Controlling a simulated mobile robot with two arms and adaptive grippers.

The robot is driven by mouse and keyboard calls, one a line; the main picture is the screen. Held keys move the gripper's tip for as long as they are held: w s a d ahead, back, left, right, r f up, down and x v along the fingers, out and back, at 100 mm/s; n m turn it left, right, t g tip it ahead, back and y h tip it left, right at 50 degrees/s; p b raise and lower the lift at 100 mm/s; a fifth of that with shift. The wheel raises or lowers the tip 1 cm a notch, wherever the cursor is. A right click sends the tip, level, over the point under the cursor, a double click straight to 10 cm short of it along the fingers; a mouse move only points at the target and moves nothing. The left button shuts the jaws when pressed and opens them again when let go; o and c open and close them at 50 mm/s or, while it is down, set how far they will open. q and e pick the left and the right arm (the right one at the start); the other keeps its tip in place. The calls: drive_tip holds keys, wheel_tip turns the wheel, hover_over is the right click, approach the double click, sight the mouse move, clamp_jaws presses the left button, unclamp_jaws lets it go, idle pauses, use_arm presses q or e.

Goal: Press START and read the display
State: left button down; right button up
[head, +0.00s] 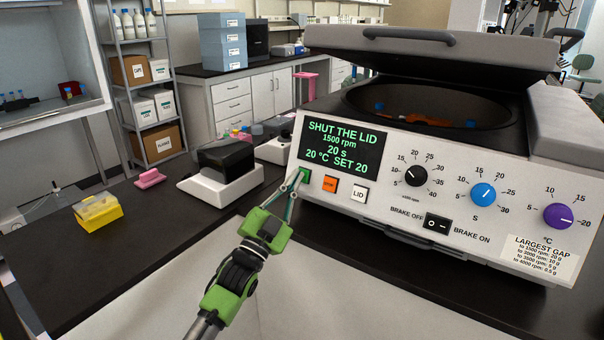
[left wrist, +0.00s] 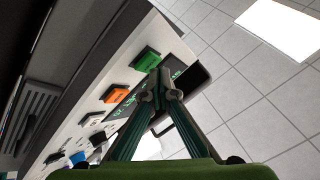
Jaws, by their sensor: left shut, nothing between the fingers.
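The centrifuge (head: 400,235) stands on the dark bench with its lid (head: 430,48) raised and its bowl (head: 440,105) open. Its display (head: 340,145) reads "SHUT THE LID", "1500 rpm", "20 s", "20 °C SET 20" in green. The green button (head: 304,176) is below the display, left of the orange button (head: 330,184) and the white LID button (head: 360,193). My left gripper (head: 296,180) is shut and empty, its tips at the green button. In the left wrist view the tips lie beside the green button (left wrist: 146,58); contact cannot be told. My right gripper is not in view.
The panel has a black knob (head: 416,175), blue knob (head: 483,194), purple knob (head: 558,216) and brake switch (head: 437,223). A black-and-white device (head: 222,170), yellow box (head: 98,212) and pink item (head: 150,178) stand left on the bench. Bare bench lies between them.

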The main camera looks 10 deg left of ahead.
use_arm(q)
drive_tip(key=shift+s+r, duration=0.1)
drive_tip(key=shift+s, duration=0.15)
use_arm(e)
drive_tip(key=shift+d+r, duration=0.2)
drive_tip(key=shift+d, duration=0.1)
use_arm(q)
drive_tip(key=shift+a, duration=0.1)
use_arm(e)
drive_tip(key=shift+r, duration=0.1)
use_arm(q)
drive_tip(key=s+p, duration=0.1)
drive_tip(key=s+a+r+p, duration=0.1)
drive_tip(key=s, duration=0.1)
drive_tip(key=s+p, duration=0.1)
drive_tip(key=shift+s+a+r+p, duration=0.2)
drive_tip(key=shift+a+r+p, duration=0.05)
drive_tip(key=shift+r+p, duration=0.1)
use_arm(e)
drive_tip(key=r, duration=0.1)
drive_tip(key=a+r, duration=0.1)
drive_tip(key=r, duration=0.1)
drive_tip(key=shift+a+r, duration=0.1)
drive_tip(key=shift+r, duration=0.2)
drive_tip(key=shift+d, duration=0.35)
